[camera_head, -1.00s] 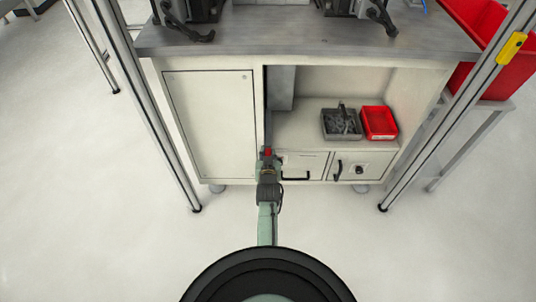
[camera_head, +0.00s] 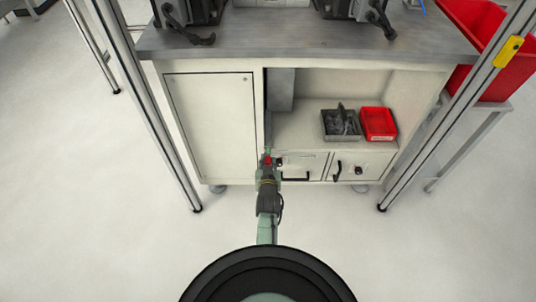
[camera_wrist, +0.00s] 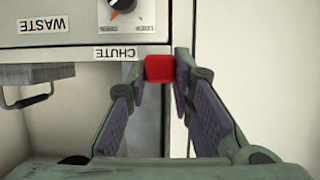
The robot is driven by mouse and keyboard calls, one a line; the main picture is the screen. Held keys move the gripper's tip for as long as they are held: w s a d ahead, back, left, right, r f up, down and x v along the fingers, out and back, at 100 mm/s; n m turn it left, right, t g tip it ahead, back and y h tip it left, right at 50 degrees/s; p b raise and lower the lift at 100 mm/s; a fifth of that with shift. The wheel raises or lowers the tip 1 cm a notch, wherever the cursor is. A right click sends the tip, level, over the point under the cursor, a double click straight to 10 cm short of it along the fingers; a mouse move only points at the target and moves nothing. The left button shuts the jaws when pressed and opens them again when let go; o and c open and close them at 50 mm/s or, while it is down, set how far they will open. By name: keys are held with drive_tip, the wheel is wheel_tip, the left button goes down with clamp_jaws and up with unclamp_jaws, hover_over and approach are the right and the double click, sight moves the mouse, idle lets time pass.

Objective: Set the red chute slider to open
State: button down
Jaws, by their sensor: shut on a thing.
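The red chute slider (camera_wrist: 160,68) is a small red block between my fingertips in the wrist view, beside an upside-down CHUTE label (camera_wrist: 134,53). My gripper (camera_wrist: 162,75) is shut on it, a finger on each side. In the head view, my gripper (camera_head: 266,168) reaches the cabinet front at the left edge of the drawers, with the red slider (camera_head: 267,160) at its tip. The slider's track is mostly hidden by the fingers, so I cannot tell its exact setting.
A round knob (camera_wrist: 123,4) and a WASTE label (camera_wrist: 45,25) are near the slider. A black handle (camera_wrist: 27,98) sticks out at left. Above the drawers (camera_head: 304,165), an open shelf holds a grey bin (camera_head: 328,135) and a red bin (camera_head: 379,123). Metal posts (camera_head: 150,120) stand at both sides.

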drive_tip(key=shift+s, duration=1.05)
drive_tip(key=shift+f, duration=0.15)
drive_tip(key=c, duration=1.4)
unclamp_jaws()
drive_tip(key=shift+s, duration=0.1)
drive_tip(key=shift+r, duration=0.25)
wheel_tip(320, 180, up, 10)
drive_tip(key=shift+f, duration=0.15)
